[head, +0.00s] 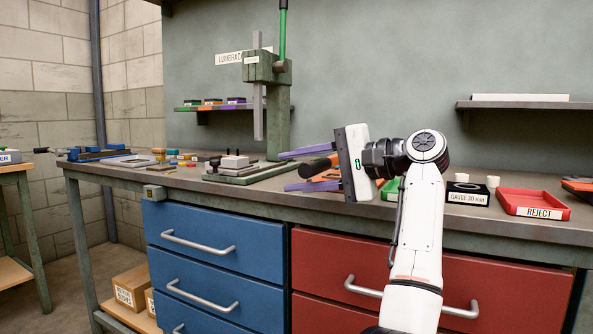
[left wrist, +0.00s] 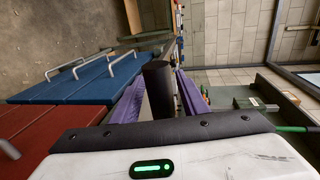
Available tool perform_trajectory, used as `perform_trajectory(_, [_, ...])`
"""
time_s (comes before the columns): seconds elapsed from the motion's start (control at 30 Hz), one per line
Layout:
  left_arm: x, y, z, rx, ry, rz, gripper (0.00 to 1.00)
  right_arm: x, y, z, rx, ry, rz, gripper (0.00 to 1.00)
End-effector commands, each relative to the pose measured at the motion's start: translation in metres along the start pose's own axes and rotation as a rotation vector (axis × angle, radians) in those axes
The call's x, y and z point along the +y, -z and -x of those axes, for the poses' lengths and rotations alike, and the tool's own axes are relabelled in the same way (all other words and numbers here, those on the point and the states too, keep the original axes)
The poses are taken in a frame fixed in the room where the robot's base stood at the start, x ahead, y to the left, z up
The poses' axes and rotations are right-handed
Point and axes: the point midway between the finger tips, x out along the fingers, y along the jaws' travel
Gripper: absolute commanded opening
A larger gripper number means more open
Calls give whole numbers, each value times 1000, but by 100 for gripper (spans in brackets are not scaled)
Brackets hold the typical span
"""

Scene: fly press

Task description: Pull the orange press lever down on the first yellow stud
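A green fly press (head: 278,115) stands on the bench with a grey vertical bar. The press lever I can see is a green rod (head: 283,35), not orange; a green rod also shows at the right of the left wrist view (left wrist: 290,128). My left gripper (head: 302,170) has purple fingers, spread apart, pointing left, right of and in front of the press. An orange and dark cylindrical thing (head: 313,167) shows between them; I cannot tell whether it lies behind them. Small yellow pieces (head: 172,152) lie left of the press. My right gripper is out of view.
A block on a base plate (head: 235,161) sits before the press. A blue vise-like tool (head: 95,153) lies far left. A gauge block (head: 467,193) and red reject tray (head: 535,203) are at right. Drawer handles (head: 197,243) protrude below the bench edge.

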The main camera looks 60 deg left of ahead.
Motion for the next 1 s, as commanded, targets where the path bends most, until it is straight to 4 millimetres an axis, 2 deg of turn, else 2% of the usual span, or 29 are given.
perform_trajectory(0.23, [-2,0,2,3,2,1,40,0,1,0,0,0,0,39])
perform_trajectory(0.33, [-3,1,10,5,2,0,40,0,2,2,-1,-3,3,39])
perform_trajectory(0.47, [-5,1,32,6,3,-1,40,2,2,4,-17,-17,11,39])
perform_trajectory(0.7, [-4,1,79,4,2,-1,40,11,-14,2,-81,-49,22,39])
perform_trajectory(0.83, [-3,0,95,4,1,0,40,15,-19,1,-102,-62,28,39])
perform_trajectory(1.0, [-1,0,103,1,1,0,40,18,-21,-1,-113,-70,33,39])
